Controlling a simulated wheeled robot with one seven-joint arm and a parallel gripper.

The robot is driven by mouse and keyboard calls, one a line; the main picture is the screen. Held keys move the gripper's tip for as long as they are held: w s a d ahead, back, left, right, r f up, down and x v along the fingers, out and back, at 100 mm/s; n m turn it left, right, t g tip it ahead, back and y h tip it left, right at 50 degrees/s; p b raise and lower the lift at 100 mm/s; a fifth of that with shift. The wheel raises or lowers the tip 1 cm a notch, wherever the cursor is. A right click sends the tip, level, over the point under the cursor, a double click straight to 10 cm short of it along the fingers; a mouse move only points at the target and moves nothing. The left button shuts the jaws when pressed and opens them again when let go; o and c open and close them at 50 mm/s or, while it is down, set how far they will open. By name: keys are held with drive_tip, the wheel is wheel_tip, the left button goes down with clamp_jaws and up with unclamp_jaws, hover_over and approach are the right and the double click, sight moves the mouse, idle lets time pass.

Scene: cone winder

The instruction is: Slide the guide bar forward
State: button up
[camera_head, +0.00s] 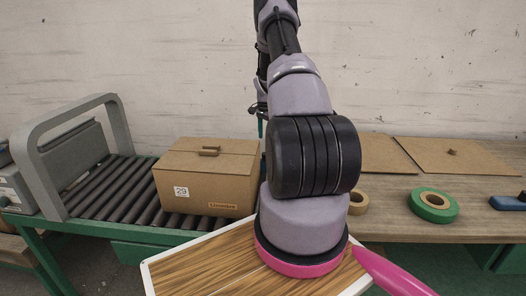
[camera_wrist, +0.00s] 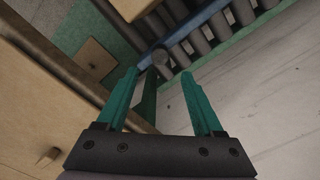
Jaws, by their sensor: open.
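In the wrist view my gripper (camera_wrist: 160,75) is open, its two green fingers apart with no object held between them. A blue bar (camera_wrist: 200,20) runs beside the rollers, beyond the fingertips; it may be the guide bar, but I cannot tell for sure. A round grey knob (camera_wrist: 160,57) shows near its lower end, ahead of the gap between the fingers. I cannot tell whether the fingers touch anything.
A roller conveyor (camera_head: 112,190) with a grey arch (camera_head: 38,150) stands at left. A closed cardboard box (camera_head: 205,160) marked 29 sits at its right end. On the wooden table (camera_head: 400,228) at right are a green tape roll (camera_head: 433,214), a tan roll (camera_head: 357,209) and flat cardboard sheets (camera_head: 455,155).

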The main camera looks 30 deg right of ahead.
wheel_tip(320, 180, down, 8)
drive_tip(key=shift+f, duration=0.1)
idle(0.4)
clamp_jaws()
idle(1.2)
